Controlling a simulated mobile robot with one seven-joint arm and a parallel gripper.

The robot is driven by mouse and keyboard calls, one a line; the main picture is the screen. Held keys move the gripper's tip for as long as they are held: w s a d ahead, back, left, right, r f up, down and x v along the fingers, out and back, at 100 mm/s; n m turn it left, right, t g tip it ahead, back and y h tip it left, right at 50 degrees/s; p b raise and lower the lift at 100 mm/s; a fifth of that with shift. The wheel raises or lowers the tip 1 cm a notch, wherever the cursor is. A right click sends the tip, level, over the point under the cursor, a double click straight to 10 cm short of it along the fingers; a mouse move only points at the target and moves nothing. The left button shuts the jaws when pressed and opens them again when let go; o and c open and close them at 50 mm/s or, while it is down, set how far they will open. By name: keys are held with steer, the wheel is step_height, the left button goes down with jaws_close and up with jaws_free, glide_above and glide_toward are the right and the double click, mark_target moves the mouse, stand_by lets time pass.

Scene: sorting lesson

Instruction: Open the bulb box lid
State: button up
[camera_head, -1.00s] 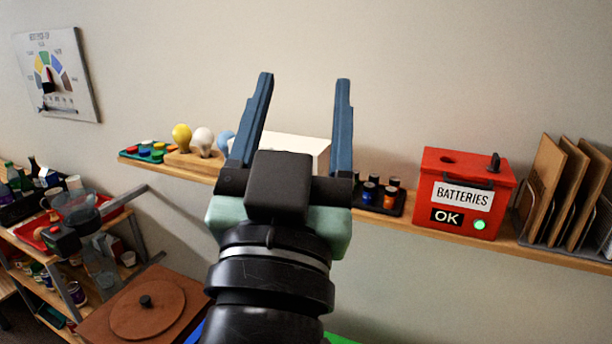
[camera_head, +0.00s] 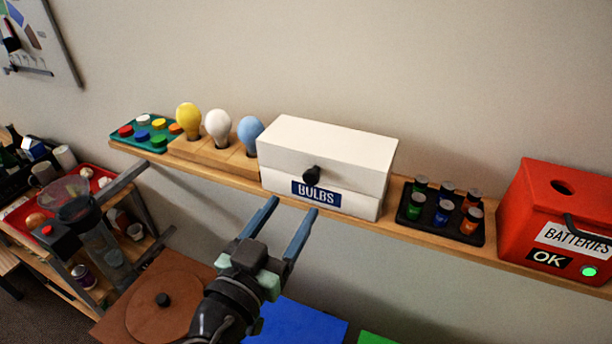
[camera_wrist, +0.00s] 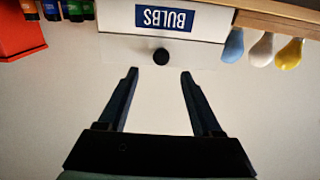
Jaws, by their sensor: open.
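The white bulb box (camera_head: 345,153) stands on the wall shelf with its lid (camera_head: 335,135) closed. A blue "BULBS" label (camera_head: 316,193) and a round black knob (camera_head: 311,174) are on its front. In the wrist view the picture is upside down; the box (camera_wrist: 115,16), its label (camera_wrist: 164,18) and the knob (camera_wrist: 160,57) show at the top. My gripper (camera_head: 290,205) is open and empty, in front of and below the box. In the wrist view its fingertips (camera_wrist: 160,72) lie to either side of the knob's line, apart from the knob.
On the shelf (camera_head: 235,183), bulbs (camera_head: 218,126) in a wooden holder stand left of the box. A black battery tray (camera_head: 475,233) and red BATTERIES box (camera_head: 520,205) stand right. A cart (camera_head: 75,240) is lower left. Wall above the box is clear.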

mark_target(310, 180)
steer(key=p+x, duration=0.2)
steer(key=x, duration=0.5)
steer(key=shift+w, duration=0.15)
steer(key=shift+c, duration=0.2)
jaws_close()
stand_by(1.0)
